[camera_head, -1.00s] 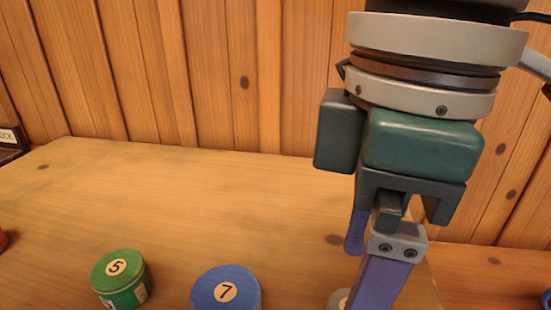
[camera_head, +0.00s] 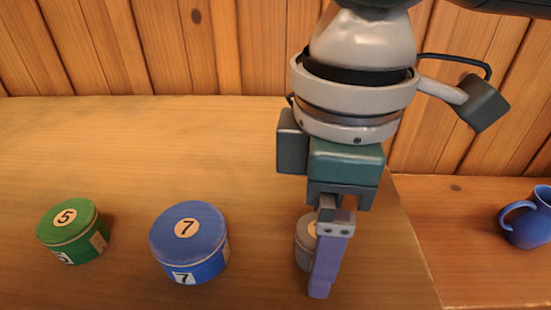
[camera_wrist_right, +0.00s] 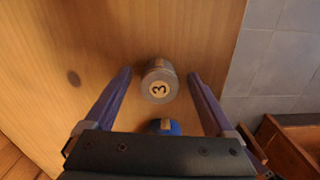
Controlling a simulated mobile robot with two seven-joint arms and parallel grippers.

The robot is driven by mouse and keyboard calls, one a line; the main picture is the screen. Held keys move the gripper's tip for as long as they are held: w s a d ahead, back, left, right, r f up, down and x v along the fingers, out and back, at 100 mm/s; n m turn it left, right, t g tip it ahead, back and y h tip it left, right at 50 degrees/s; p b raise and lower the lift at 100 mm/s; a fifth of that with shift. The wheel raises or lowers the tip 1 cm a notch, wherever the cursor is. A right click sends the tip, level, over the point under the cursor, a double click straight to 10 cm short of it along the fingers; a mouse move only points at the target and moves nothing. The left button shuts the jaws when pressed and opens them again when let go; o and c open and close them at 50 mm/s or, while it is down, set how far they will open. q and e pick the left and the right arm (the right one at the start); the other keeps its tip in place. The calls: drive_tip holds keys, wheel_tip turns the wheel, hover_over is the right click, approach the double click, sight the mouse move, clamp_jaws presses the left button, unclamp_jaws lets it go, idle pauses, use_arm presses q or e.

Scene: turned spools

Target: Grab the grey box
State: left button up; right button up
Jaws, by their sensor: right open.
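The grey box (camera_head: 305,241) is a round tin on the table, mostly hidden behind my right gripper in the head view. In the right wrist view the grey box (camera_wrist_right: 159,82) shows a pale label with a 3 and lies between and beyond the fingertips. My right gripper (camera_head: 322,292) points down in front of it; in the wrist view its purple fingers (camera_wrist_right: 160,75) are apart, one on each side, with gaps to the tin. My left gripper is not in view.
A blue tin (camera_head: 190,242) marked 7 and a green tin (camera_head: 73,231) marked 5 stand to the left on the table (camera_head: 120,150). A blue mug (camera_head: 530,220) stands at the right on a lower surface. A plank wall is behind.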

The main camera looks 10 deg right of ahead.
drive_tip(key=shift+c, duration=0.2)
clamp_jaws()
idle(0.5)
